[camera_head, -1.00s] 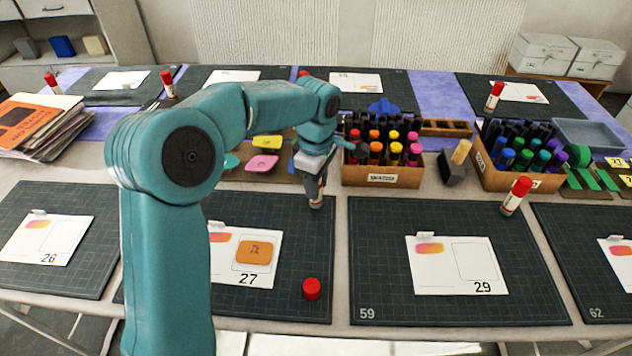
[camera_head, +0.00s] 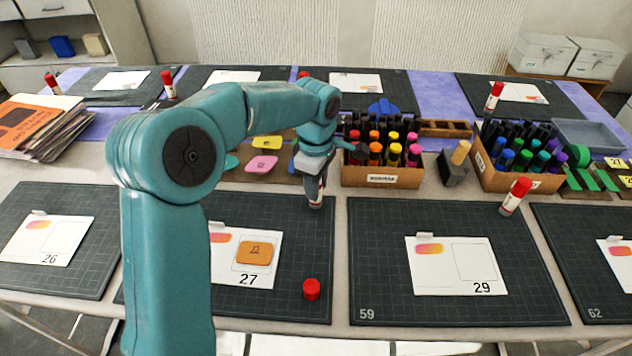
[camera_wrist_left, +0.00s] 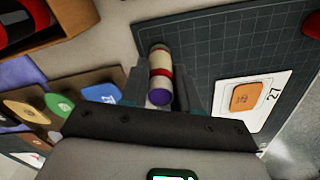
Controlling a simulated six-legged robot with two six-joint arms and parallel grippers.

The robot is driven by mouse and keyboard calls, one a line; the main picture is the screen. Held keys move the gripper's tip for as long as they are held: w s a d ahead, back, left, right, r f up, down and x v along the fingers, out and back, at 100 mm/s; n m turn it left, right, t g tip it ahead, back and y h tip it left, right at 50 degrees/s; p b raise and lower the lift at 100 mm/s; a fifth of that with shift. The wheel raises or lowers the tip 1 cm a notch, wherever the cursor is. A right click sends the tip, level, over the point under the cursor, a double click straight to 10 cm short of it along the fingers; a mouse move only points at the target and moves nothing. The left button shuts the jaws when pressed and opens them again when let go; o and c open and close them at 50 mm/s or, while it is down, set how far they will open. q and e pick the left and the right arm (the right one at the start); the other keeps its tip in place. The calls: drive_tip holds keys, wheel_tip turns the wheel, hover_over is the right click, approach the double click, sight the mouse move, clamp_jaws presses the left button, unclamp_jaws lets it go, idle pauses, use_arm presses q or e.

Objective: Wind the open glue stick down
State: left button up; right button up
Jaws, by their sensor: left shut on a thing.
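The glue stick (camera_wrist_left: 160,72) is white with a red band, and a purple end faces the wrist camera. Its lower end shows in the head view (camera_head: 316,203), at the top right of the mat of card 27. My left gripper (camera_head: 316,190) is shut around the upright stick from above. In the left wrist view its fingers (camera_wrist_left: 160,82) lie on both sides of the stick. A red cap (camera_head: 312,289) stands apart on the same mat, near its front right corner. My right gripper is not in view.
Card 27 (camera_head: 263,276) with an orange tile (camera_head: 255,253) lies left of the cap. A marker box (camera_head: 384,177) stands close to the right of my gripper. Another capped glue stick (camera_head: 515,196) stands further right.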

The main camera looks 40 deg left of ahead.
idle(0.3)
use_arm(q)
drive_tip(key=o, duration=1.6)
drive_tip(key=shift+r, duration=0.1)
drive_tip(key=shift+r+p, duration=3.3)
drive_tip(key=shift+r, duration=0.45)
